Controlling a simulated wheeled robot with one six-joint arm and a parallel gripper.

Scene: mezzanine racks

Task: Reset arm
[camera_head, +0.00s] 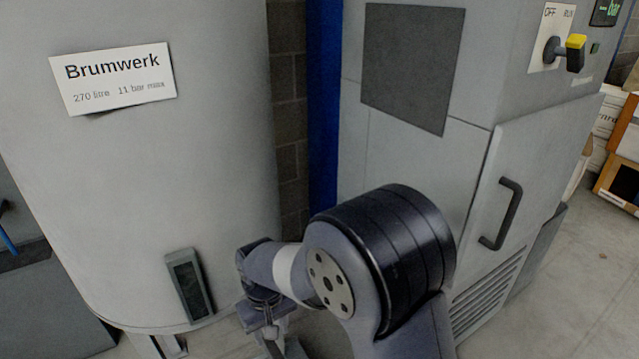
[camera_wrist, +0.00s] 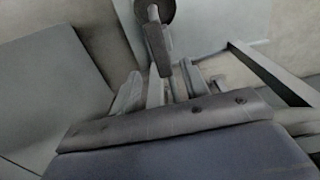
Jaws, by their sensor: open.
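My arm reaches forward and down to the front of the grey tank (camera_head: 120,200) labelled Brumwerk, low on its right side. My gripper (camera_head: 275,345) is at the bottom edge of the head view, partly cut off and hidden by my own arm. In the wrist view my gripper (camera_wrist: 162,88) has its two pale fingers apart, with nothing seen held. Beyond the fingers is a dark bar with a round end (camera_wrist: 157,40), lined up roughly between them. Whether the fingers touch it I cannot tell.
A grey cabinet (camera_head: 420,155) with a black door handle (camera_head: 502,213) and a yellow-tipped switch (camera_head: 567,50), its lever pointing to the right, stands on the right. Boxes (camera_head: 618,150) stand at the far right. Concrete floor (camera_head: 570,300) is clear at lower right.

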